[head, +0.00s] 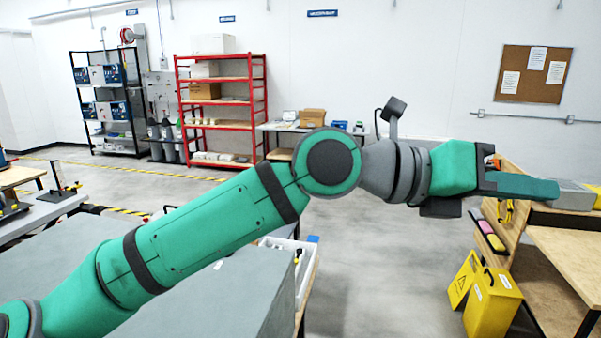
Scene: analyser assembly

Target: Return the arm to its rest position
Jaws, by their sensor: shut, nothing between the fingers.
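My arm, green with dark bands, reaches across the head view from the lower left to the right. My gripper (556,188) is at the right, pointing right, with its fingers together and nothing seen between them. Behind its tip, a grey box-like thing and something yellow (583,198) show at the right edge; I cannot tell how far the tip is from them. The arm is stretched out well above the floor.
A grey surface (205,305) lies below my arm. A red shelf (222,135) and a dark rack stand at the back. The middle floor (385,270) is clear.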

